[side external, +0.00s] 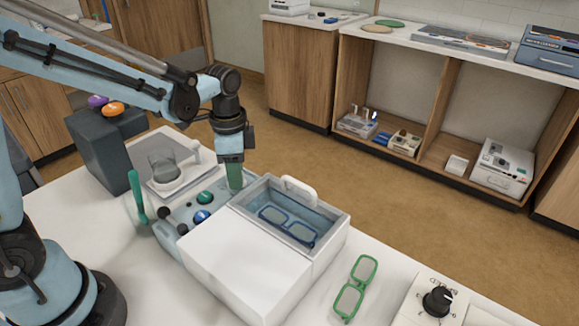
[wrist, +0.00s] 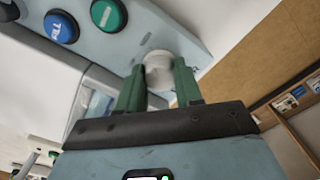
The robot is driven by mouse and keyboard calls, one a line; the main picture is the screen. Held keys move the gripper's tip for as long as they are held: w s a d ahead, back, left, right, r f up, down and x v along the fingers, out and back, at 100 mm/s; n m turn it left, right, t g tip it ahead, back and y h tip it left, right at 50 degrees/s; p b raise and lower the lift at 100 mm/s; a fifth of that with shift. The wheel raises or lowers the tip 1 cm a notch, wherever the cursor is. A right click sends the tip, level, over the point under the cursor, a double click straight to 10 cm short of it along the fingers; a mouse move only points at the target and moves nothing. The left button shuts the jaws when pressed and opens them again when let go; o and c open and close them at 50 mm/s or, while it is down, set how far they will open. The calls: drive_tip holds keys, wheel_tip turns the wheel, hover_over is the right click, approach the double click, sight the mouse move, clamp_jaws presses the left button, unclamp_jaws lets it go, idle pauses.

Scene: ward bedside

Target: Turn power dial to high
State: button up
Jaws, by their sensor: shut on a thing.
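My gripper (side external: 234,180) points down at the far right end of the light-blue control panel (side external: 176,208) of a white box-shaped device. In the wrist view, its two green fingers (wrist: 158,78) are shut on a white round knob (wrist: 158,62), one finger on each side. The knob is hidden by the fingers in the side view, and I cannot read its setting. A green button (side external: 204,197) and a blue button (side external: 202,216) sit on the same panel. They also show in the wrist view, the green one (wrist: 109,14) nearer the knob than the blue one (wrist: 61,26).
The device's open basin (side external: 342,222) holds blue glasses (side external: 286,226). Green glasses (side external: 354,288) lie on the table. A black dial (side external: 437,300) sits on a white plate at front right. A dark block (side external: 104,150) with coloured buttons stands behind left, near a clear cup (side external: 163,165).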

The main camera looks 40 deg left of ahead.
idle(0.3)
drive_tip(key=o, duration=1)
drive_tip(key=shift+o, duration=0.2)
wheel_tip(320, 180, up, 12)
drive_tip(key=s+f+n+t, duration=0.4)
drive_tip(key=s+n+t, duration=0.3)
drive_tip(key=s+n, duration=0.1)
drive_tip(key=shift+a+f+n, duration=0.25)
drive_tip(key=shift+f+n, duration=0.1)
drive_tip(key=shift+n, duration=0.15)
